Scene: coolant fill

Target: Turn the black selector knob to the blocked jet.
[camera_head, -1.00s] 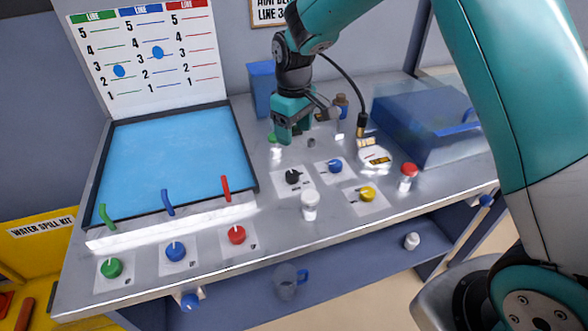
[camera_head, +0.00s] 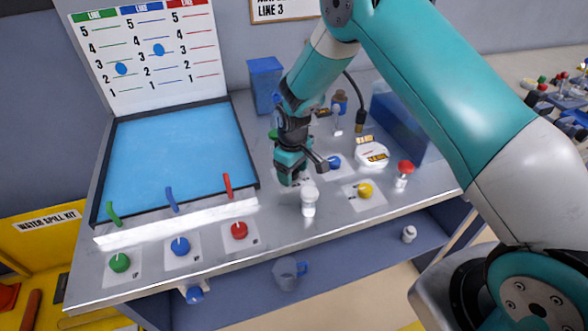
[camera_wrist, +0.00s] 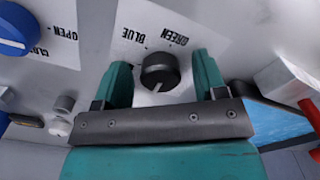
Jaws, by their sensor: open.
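The black selector knob (camera_wrist: 160,72) sits on a white plate marked "BLUE" and "GREEN" in the wrist view. Its pale pointer line faces the gripper side, toward the bottom of that view. My gripper (camera_wrist: 162,82) is open, with one teal finger on each side of the knob and visible gaps between. In the head view my gripper (camera_head: 288,180) is low over the knob's place and hides the knob. The green (camera_head: 112,214), blue (camera_head: 172,200) and red (camera_head: 228,185) jets stand at the front edge of the blue tray (camera_head: 246,150). From here I cannot tell which jet is blocked.
A blue knob (camera_head: 334,162) and a yellow knob (camera_head: 365,190) are close to the right of my gripper. A white-capped post (camera_head: 309,200) stands just in front. Green, blue and red knobs line the bench's front left. A red-topped button (camera_head: 405,168) stands farther right.

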